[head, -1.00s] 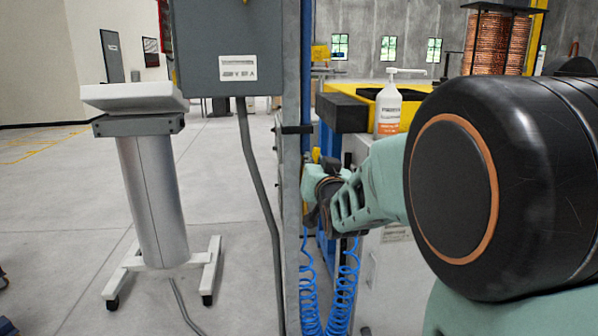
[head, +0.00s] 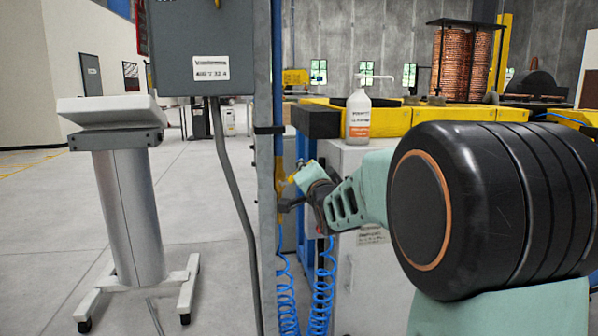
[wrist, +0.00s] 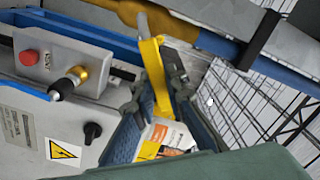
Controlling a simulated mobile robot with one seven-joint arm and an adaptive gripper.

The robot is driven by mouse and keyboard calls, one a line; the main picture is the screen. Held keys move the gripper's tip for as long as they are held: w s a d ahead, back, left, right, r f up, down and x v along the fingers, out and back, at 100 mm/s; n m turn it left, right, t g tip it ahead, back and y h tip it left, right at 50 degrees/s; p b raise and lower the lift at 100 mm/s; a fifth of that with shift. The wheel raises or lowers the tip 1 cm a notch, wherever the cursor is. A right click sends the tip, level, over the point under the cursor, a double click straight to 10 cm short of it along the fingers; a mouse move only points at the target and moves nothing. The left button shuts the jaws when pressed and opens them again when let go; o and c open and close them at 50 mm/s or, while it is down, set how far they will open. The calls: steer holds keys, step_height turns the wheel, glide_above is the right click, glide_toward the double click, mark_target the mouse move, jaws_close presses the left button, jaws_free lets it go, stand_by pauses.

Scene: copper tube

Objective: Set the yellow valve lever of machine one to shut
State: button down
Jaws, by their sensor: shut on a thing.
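The yellow valve lever (wrist: 155,72) shows in the wrist view, sticking out from the brass-coloured valve body (wrist: 140,13) on the blue pipe (wrist: 225,45). It stands out at an angle to the pipe, not along it. My gripper (wrist: 162,112) is shut on the lever, with a finger on each side of its outer end. The lever's tip is partly hidden by the fingers.
A grey panel (wrist: 60,60) with a red button, a black knob and a brass fitting lies left in the wrist view. Wire mesh (wrist: 270,110) is at the right. Blue coiled hoses (head: 320,290) hang below my gripper.

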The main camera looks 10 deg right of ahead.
steer(key=shift+d+f+m, duration=0.25)
steer(key=shift+f+m, duration=0.4)
steer(key=shift+m, duration=0.5)
steer(key=shift+d+f+m, duration=0.2)
steer(key=shift+f+m, duration=0.4)
steer(key=shift+m, duration=0.6)
steer(key=shift+d+f+m, duration=0.25)
steer(key=shift+f+m, duration=0.4)
steer(key=shift+m, duration=0.5)
steer(key=c, duration=1.9)
jaws_free()
steer(key=shift+f, duration=0.15)
steer(key=shift+c, duration=0.2)
steer(key=s, duration=1.2)
